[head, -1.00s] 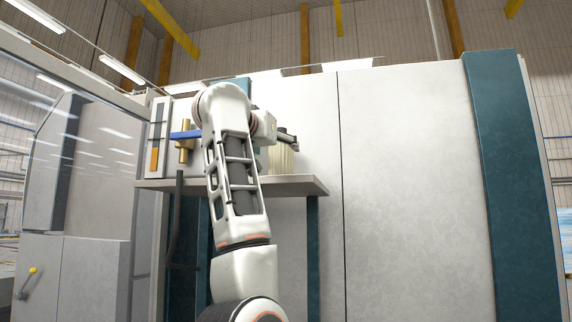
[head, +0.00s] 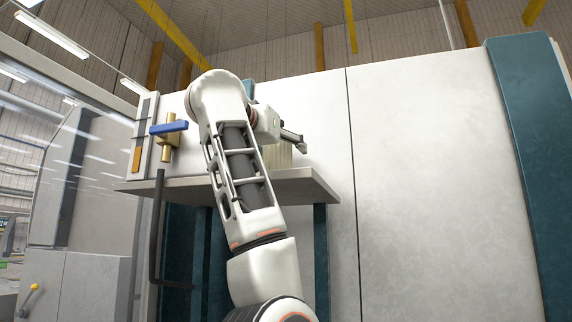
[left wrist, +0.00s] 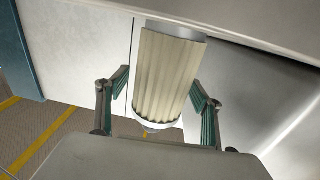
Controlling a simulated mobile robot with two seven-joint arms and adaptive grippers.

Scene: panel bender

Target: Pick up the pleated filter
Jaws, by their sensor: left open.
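The pleated filter (head: 279,154) is a cream ribbed cylinder on the grey shelf (head: 240,187), partly hidden behind my left arm in the head view. In the left wrist view the filter (left wrist: 168,75) fills the middle, with a grey cap at one end and a white rim at the other. My left gripper (head: 291,137) is at the filter's upper part in the head view. In the left wrist view the two green-grey fingers of the left gripper (left wrist: 159,84) are open, one on each side of the filter. Whether either finger touches it cannot be told. My right gripper is not seen.
A brass fitting with a blue handle (head: 168,129) stands at the shelf's left, near an upright panel with an orange strip (head: 137,158). A black bent bar (head: 157,230) hangs below. The large white machine wall (head: 430,150) is behind the shelf and to its right.

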